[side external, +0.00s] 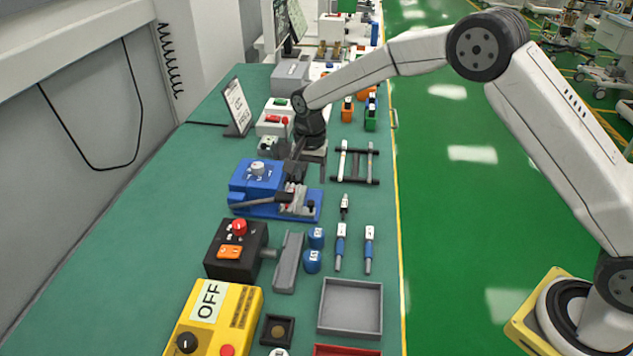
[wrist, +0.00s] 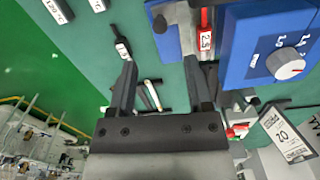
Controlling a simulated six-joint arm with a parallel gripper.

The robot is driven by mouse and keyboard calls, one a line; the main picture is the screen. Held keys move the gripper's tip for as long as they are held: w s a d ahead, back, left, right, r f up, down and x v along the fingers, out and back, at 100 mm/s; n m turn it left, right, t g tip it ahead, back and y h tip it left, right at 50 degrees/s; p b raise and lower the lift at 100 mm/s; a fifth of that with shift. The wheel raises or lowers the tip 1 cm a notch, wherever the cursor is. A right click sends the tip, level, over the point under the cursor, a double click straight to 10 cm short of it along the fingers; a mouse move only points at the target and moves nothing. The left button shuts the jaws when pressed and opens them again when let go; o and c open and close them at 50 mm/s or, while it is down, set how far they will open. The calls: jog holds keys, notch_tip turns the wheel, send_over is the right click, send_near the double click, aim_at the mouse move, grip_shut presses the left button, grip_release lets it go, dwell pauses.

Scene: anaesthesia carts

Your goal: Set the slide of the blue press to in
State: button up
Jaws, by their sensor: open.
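The blue press (side external: 257,180) stands on the green bench, with a white dial on top. A dark lever arm (side external: 262,200) runs along its near side to metal parts at its right end. My gripper (side external: 300,174) is above and just behind that right end, pointing down. In the wrist view the press (wrist: 240,50) fills the upper right, and a red part marked 2.5 (wrist: 205,40) lies along its left side. My gripper (wrist: 160,66) is open there, with nothing between its fingers. The slide's exact position is hard to tell, as the fingers partly cover that end.
A black box with a red button (side external: 236,250) and a grey channel (side external: 289,262) stand nearer. Blue-handled tools (side external: 340,240) lie to the right. A black-and-white rack (side external: 356,163) is right of my gripper. A sign (side external: 238,105) stands behind. The bench's left side is clear.

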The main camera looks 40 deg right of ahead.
aim_at(311, 203)
jog(key=shift+m, duration=0.3)
jog(key=shift+f, duration=0.15)
jog(key=shift+f, duration=3.75)
grip_shut()
